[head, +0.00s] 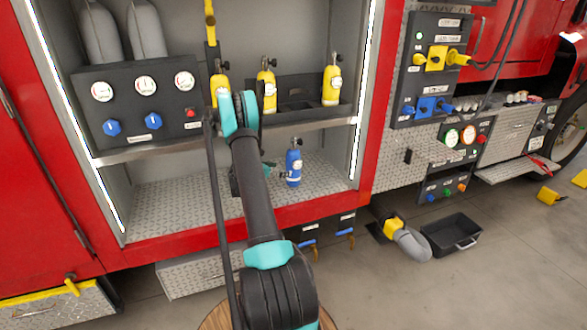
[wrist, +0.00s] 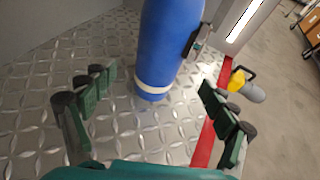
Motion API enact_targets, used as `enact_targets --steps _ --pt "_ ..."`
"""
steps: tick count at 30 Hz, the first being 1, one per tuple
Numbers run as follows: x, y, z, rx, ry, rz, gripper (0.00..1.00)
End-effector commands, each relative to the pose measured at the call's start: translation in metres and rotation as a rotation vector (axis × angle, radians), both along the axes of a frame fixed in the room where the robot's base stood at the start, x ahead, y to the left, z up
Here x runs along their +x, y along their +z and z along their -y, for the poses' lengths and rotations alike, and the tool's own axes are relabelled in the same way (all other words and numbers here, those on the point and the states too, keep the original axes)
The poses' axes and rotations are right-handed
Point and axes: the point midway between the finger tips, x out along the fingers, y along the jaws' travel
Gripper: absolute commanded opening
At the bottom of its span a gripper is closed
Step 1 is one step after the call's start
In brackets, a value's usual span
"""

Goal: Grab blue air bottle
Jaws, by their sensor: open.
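The blue air bottle (head: 293,167) stands upright on the lower diamond-plate shelf of the red truck's open compartment, right of my arm in the head view. In the wrist view the blue bottle (wrist: 168,45) is large, with a white band near its base and a dark fitting on its right side; its top is out of frame. My gripper (wrist: 155,90) is open, with its green fingers spread to the left and right. The bottle is ahead of and between them, and no finger visibly touches it. In the head view my arm mostly hides the gripper.
Several yellow bottles (head: 331,85) stand on the shelf above. A gauge panel (head: 140,105) is at upper left. The compartment's red sill (wrist: 207,145) runs close by the right finger. The lower shelf (head: 165,195) is bare left of my arm. A black bin (head: 452,233) sits on the floor.

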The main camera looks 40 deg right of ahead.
Motion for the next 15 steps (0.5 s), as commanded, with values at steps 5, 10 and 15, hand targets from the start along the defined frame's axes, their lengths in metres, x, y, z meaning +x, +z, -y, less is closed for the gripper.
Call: enact_targets --steps 5,10,15 --pt "0.004 -0.012 0.029 0.000 -0.003 0.001 0.86" --pt "0.007 -0.017 0.041 0.000 0.000 0.001 0.86" --pt "0.008 -0.021 0.047 0.001 0.000 0.001 0.86"
